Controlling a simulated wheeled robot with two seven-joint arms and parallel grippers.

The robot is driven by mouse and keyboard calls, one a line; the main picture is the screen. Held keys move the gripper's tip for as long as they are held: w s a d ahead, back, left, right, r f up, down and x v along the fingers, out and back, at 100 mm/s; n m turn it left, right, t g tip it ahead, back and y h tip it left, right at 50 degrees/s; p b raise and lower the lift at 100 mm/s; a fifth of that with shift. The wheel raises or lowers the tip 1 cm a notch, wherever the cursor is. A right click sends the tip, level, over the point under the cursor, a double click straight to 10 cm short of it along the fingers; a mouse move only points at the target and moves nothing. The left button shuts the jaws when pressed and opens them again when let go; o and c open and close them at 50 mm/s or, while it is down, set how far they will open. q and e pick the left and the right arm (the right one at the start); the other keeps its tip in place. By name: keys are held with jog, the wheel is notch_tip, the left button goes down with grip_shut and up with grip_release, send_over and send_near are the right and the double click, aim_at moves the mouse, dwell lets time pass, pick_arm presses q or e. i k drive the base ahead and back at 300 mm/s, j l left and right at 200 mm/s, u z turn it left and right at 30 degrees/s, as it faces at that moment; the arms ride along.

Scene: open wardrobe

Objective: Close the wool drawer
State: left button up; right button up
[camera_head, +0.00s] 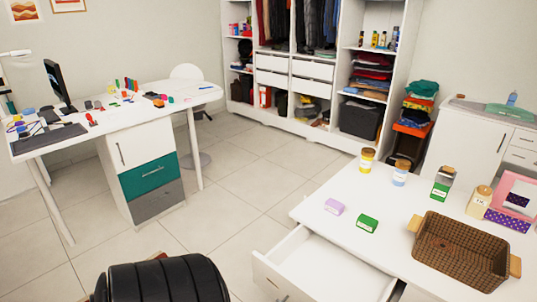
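A white drawer (310,268) stands pulled out from the white table (337,222) at the lower right. It is the only drawer I see open. Its front panel (268,280) faces the lower left, and the frame's bottom edge cuts off part of the drawer. The part of its inside that shows is bare and white, and no wool is visible in it. A small grey piece at the bottom edge by the front panel may be its handle. Neither of my grippers is in view.
A black ribbed seat-like object (160,280) stands left of the drawer. A desk (140,165) is at left, the open wardrobe (345,50) behind. Tiled floor (235,200) between is clear.

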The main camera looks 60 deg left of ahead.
aim_at(307, 266)
jog(key=u, duration=1.55)
jog(key=k+z, duration=0.1)
jog(key=z, duration=0.25)
jog(key=j, duration=0.05)
